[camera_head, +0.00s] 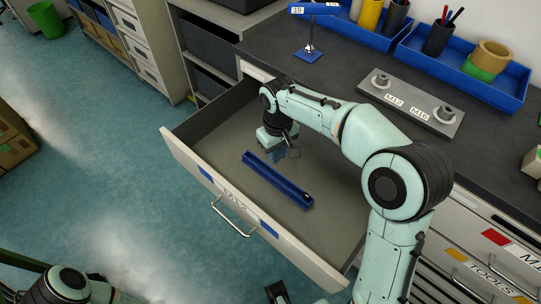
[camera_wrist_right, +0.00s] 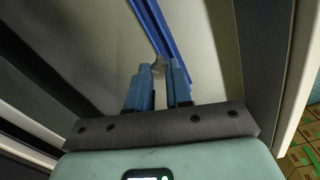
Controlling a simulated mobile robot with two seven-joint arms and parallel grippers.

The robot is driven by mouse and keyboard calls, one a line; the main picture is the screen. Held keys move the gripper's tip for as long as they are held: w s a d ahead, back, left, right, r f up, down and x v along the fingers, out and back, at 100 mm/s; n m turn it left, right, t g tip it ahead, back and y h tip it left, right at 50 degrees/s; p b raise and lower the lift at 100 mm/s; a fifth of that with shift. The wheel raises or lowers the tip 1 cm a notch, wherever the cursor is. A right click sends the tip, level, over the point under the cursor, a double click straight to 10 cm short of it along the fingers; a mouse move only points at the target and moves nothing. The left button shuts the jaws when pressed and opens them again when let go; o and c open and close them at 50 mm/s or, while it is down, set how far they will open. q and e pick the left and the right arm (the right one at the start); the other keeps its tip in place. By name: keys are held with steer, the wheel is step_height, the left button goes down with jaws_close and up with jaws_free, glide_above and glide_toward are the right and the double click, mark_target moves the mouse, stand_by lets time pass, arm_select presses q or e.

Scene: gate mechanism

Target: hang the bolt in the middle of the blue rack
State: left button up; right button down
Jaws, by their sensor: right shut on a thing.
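The blue rack (camera_head: 277,180) is a long narrow channel lying on the floor of the open drawer. A small dark piece shows at its near right end. Its other end shows in the right wrist view (camera_wrist_right: 152,27). My right gripper (camera_head: 288,153) points down into the drawer at the rack's far end. In the right wrist view its blue fingers (camera_wrist_right: 159,72) are shut on a small grey piece, likely the bolt (camera_wrist_right: 160,62). The piece is mostly hidden, and I cannot tell whether it touches the rack.
The drawer's front panel (camera_head: 255,217) and walls surround the rack. On the dark worktop stand a grey plate (camera_head: 412,103) with labelled posts, a blue stand (camera_head: 310,50) and blue trays (camera_head: 467,72) of cups and tape. The drawer floor around the rack is clear.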

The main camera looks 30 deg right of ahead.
steer(key=shift+r, duration=0.1)
step_height(320, 180, down, 4)
steer(key=b, duration=0.3)
steer(key=shift+s+b, duration=0.1)
steer(key=shift+b, duration=0.25)
steer(key=shift+f+b, duration=0.45)
steer(key=shift+f, duration=0.05)
steer(key=shift+f, duration=0.55)
steer(key=shift+f, duration=0.3)
steer(key=shift+f+b, duration=0.15)
steer(key=shift+b, duration=0.15)
